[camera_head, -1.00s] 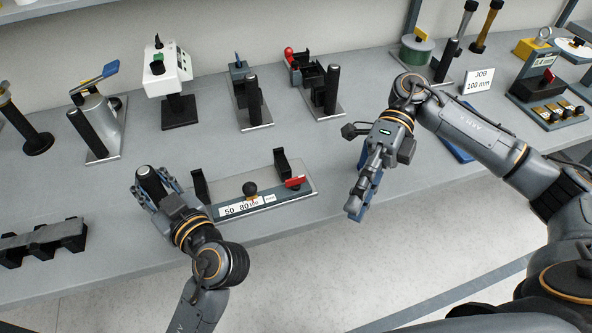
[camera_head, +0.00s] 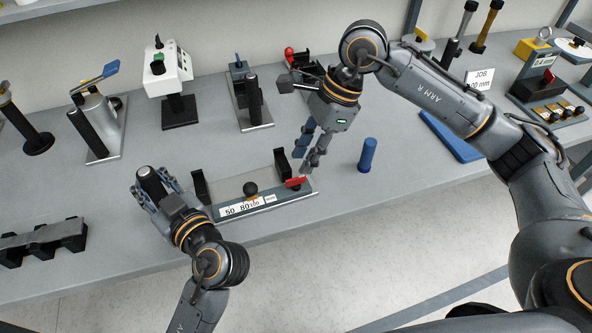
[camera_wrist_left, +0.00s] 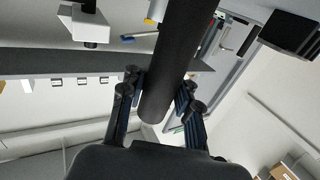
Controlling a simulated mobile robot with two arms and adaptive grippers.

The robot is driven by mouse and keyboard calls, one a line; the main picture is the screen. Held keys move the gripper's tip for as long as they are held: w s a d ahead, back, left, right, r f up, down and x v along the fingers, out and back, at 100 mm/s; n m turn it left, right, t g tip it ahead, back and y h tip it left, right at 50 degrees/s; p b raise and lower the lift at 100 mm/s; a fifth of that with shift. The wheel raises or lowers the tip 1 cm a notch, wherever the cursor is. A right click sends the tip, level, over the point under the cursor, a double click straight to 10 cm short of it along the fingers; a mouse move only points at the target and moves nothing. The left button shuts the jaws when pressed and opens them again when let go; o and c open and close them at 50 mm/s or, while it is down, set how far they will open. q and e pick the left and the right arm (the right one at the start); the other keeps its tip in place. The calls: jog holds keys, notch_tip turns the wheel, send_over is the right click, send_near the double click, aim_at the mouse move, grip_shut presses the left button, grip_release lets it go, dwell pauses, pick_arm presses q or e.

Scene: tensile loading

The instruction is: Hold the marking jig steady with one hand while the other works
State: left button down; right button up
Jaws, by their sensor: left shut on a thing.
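The marking jig (camera_head: 290,198) lies at the table's front edge, a grey plate with a 50-80-100 scale, a black knob (camera_head: 250,188), two black uprights and a red lever (camera_head: 296,182). My left gripper (camera_head: 158,183) is shut on a dark upright post with a silver top (camera_head: 146,171) at the jig's left. The post shows between the fingers in the left wrist view (camera_wrist_left: 168,75). Whether it joins the jig is hidden. My right gripper (camera_head: 304,163) is open, its fingers pointing down just above the jig's right end. Contact with the jig cannot be told.
A blue cylinder (camera_head: 367,155) stands upright right of the jig. A flat blue piece (camera_head: 450,137) lies farther right. Several fixtures, including a white box device (camera_head: 167,75), stand along the back. A dark notched block (camera_head: 42,242) lies front left.

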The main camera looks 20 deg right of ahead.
aim_at(296, 183)
jog(key=x, duration=0.5)
jog(key=shift+a+f, duration=0.1)
jog(key=shift+f, duration=0.1)
